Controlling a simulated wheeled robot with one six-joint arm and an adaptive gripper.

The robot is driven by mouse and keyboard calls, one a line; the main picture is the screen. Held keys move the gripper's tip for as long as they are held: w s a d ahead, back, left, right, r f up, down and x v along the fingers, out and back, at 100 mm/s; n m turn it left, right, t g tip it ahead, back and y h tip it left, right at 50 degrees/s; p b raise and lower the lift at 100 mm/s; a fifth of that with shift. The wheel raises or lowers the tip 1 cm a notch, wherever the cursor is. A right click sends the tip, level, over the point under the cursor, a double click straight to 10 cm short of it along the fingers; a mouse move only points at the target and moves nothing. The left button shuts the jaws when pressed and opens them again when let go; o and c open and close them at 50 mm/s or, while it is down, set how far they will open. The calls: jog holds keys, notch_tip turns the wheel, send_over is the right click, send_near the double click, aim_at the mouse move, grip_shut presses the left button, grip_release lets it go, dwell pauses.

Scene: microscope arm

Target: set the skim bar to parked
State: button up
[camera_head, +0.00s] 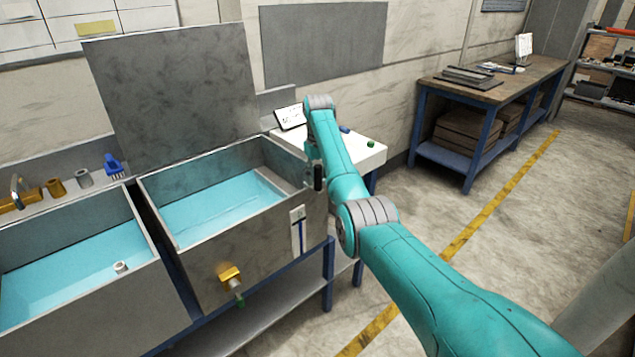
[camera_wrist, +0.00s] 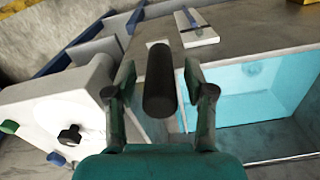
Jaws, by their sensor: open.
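A black cylindrical handle (camera_wrist: 160,80) stands at the right end of the right-hand tank (camera_head: 245,250). I take it to be the skim bar's grip. In the head view the dark handle (camera_head: 319,178) shows at the tank's right rim, beside my wrist. A grey strip (camera_head: 277,181) lies across the right end of the water; I cannot tell whether it joins the handle. My gripper (camera_wrist: 160,88) is open, with one finger on each side of the handle and visible gaps. In the head view my arm's end hides part of the tank's right corner.
A raised grey lid (camera_head: 175,90) stands behind the tank. A second water tank (camera_head: 80,265) is at left. A white side table (camera_head: 350,152) with a tablet (camera_head: 290,117) is close behind my arm. A brass valve (camera_head: 230,275) juts from the tank's front.

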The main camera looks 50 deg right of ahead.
jog(key=shift+f, duration=1.25)
grip_shut()
